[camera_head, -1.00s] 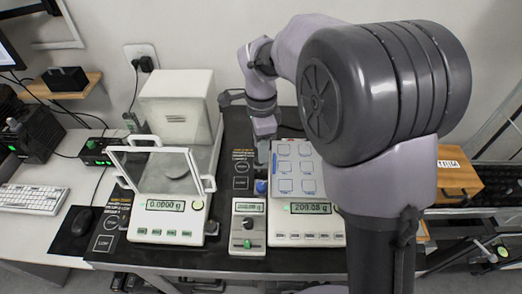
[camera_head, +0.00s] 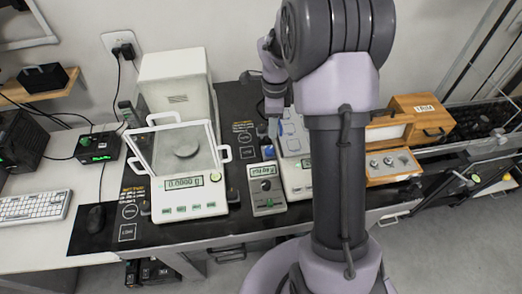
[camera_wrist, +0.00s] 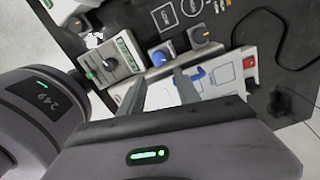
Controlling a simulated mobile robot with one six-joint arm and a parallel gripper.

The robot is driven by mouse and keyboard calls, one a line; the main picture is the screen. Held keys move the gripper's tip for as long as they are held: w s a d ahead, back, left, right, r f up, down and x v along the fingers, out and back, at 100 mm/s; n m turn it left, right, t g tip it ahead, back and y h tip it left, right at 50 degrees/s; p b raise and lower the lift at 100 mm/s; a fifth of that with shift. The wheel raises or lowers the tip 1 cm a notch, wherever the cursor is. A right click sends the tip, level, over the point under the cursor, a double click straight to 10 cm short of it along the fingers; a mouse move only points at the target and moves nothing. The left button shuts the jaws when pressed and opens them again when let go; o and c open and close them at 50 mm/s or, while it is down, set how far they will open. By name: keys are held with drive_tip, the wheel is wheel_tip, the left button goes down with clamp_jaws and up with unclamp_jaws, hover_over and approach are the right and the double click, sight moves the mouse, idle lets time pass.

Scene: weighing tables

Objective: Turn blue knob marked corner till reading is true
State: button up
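A blue knob (camera_head: 268,151) stands in the narrow gap between the small grey-green instrument and the flat scale. It also shows in the wrist view (camera_wrist: 158,56), just beyond my fingertips. A second blue part (camera_wrist: 193,76) lies on the flat scale's white top, close to my right-hand finger. My gripper (camera_wrist: 160,76) is open, its two fingers apart with nothing between them. In the head view my gripper (camera_head: 274,126) hangs at the flat scale's back left corner. The flat scale (camera_head: 296,186) is partly hidden behind my arm, and its reading is covered. Corner marks are too small to read.
The small instrument (camera_head: 266,199) has a black knob and a display. A dark knob (camera_wrist: 200,35) is beyond the blue one. An analytical balance (camera_head: 190,203) with a glass shield stands left. A wooden box (camera_head: 420,118) and weight tray (camera_head: 393,163) are right.

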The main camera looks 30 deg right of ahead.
sight(271, 149)
wheel_tip(271, 149, down, 11)
drive_tip(key=b, duration=0.3)
drive_tip(key=shift+a+f, duration=0.15)
